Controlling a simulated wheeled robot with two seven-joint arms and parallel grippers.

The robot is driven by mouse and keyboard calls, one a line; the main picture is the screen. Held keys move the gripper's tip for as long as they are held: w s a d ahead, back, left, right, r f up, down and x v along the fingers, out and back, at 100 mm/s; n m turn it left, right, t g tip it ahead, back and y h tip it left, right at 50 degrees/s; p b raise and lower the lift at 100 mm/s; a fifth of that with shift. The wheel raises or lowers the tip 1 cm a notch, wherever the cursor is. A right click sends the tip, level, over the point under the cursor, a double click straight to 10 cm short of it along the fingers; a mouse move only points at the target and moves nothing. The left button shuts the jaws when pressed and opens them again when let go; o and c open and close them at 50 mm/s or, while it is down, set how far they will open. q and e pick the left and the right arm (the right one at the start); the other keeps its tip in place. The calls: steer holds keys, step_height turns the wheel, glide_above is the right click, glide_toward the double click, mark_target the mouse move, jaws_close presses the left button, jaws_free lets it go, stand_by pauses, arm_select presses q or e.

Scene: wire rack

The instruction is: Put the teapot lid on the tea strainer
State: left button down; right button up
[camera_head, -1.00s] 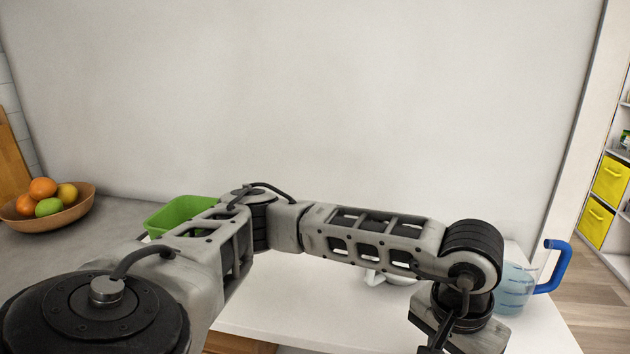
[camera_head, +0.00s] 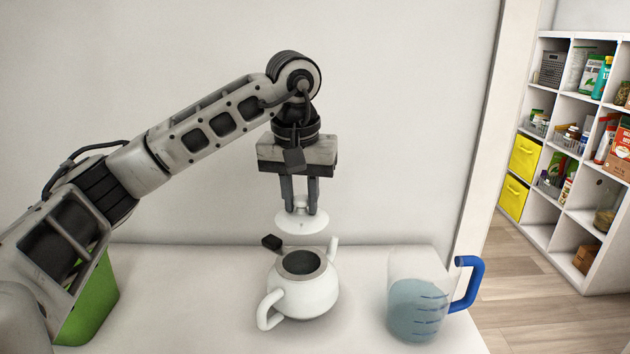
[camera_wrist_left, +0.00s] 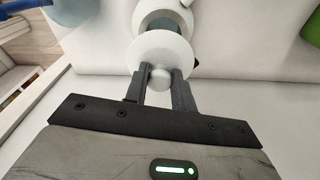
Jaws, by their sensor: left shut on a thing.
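My left gripper (camera_head: 301,205) points down and is shut on the knob of the white teapot lid (camera_head: 302,223). It holds the lid level in the air above the white teapot (camera_head: 308,295). In the left wrist view, the lid (camera_wrist_left: 160,50) shows between the fingers (camera_wrist_left: 160,82), with the teapot (camera_wrist_left: 160,16) beyond it. The teapot stands upright on the white table, and the tea strainer (camera_head: 302,264) sits in its round opening. The strainer's dark handle (camera_head: 271,242) sticks out at the back left. The lid and strainer are apart. My right gripper is not in view.
A clear measuring jug (camera_head: 415,310) with a blue handle stands right of the teapot. A green container (camera_head: 92,310) is at the left, partly behind my arm. A white shelf (camera_head: 540,205) with goods stands farther right. The table's front middle is clear.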

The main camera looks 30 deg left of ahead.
mark_target(299, 214)
arm_select(q)
steer(key=shift+w+a+r, duration=0.15)
steer(key=shift+r, duration=0.05)
steer(key=shift+s+r, duration=0.1)
steer(key=shift+s, duration=0.15)
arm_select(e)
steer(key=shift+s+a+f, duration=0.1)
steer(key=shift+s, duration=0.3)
arm_select(q)
steer(key=shift+f, duration=0.55)
step_height(299, 214, down, 5)
steer(key=b, duration=0.3)
steer(key=shift+r, duration=0.2)
steer(key=shift+f+b, duration=0.25)
steer(key=shift+b, duration=0.05)
steer(key=shift+f, duration=0.1)
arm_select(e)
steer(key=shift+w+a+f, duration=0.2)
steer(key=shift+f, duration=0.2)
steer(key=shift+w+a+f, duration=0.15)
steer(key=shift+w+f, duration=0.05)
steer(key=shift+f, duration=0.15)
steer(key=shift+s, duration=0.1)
